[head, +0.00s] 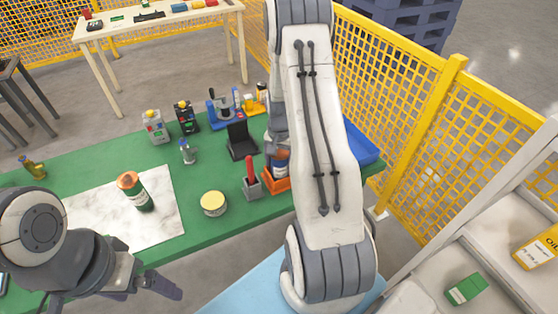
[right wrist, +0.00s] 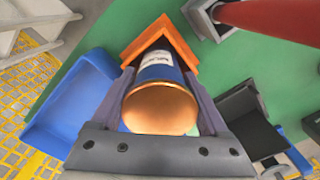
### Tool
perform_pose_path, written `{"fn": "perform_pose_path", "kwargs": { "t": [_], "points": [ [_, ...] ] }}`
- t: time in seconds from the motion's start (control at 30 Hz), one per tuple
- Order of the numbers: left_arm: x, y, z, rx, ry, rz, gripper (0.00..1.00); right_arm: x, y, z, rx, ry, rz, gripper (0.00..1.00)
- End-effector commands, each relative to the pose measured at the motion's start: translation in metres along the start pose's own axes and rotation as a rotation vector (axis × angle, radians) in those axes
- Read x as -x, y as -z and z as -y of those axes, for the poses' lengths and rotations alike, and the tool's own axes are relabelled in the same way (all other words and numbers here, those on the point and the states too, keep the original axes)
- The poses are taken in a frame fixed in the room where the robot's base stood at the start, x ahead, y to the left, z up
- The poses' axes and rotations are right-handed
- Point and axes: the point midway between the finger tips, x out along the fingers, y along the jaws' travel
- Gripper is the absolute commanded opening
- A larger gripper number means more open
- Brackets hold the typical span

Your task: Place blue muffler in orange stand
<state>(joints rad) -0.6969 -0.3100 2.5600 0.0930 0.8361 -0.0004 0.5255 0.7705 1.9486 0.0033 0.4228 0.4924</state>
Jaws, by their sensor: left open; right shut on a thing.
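The blue muffler (head: 281,169) has a pale label band and a copper end; it shows between my fingers in the right wrist view (right wrist: 160,95). The orange stand (head: 275,184) is on the green table, and its angled walls (right wrist: 150,35) show around the muffler's far end in the right wrist view. My right gripper (right wrist: 158,90) is shut on the muffler, which is at the stand; I cannot tell whether it rests on the bottom. My right arm hides part of this in the head view. My left gripper (head: 160,284) is open and empty, low at the left, near the table's front edge.
A grey holder (head: 252,188) with a red cylinder (head: 250,168) stands just left of the orange stand. A yellow tin (head: 213,203), a black stand (head: 241,142) and a blue tray (head: 361,145) are nearby. A green can with an orange top (head: 135,191) stands on a white slab (head: 90,213).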

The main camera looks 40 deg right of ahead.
Motion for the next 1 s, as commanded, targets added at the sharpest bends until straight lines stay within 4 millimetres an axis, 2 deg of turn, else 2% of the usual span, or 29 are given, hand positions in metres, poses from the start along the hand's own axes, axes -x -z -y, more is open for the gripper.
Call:
{"fn": "perform_pose_path", "kwargs": {
  "t": [0.33,0.37,0.4,0.43,0.77,0.87,1.0],
  "points": [
    [-0.003,0.0,0.0,0.0,0.0,0.0,1.0,-0.004,0.001,0.0,0.0,0.001,-0.002,0.0],
    [-0.003,0.0,0.0,0.0,0.0,0.0,1.0,-0.004,0.0,0.0,0.0,0.0,-0.001,0.82],
    [-0.002,0.0,0.0,0.0,0.0,0.0,1.0,-0.003,0.0,0.0,0.0,0.001,-0.001,0.97],
    [-0.002,0.0,0.0,0.0,0.0,0.0,1.0,-0.003,0.0,0.0,0.0,0.001,-0.001,1.0],
    [-0.001,0.0,0.0,0.0,0.0,0.0,1.0,0.004,0.001,0.001,0.0,0.002,-0.004,1.0],
    [-0.005,0.0,0.0,0.0,0.0,0.0,1.0,0.018,0.002,0.001,0.0,0.003,-0.006,1.0],
    [-0.01,-0.001,0.001,0.0,0.0,0.0,1.0,0.048,0.002,0.001,0.0,0.004,-0.008,1.0]
  ]
}}
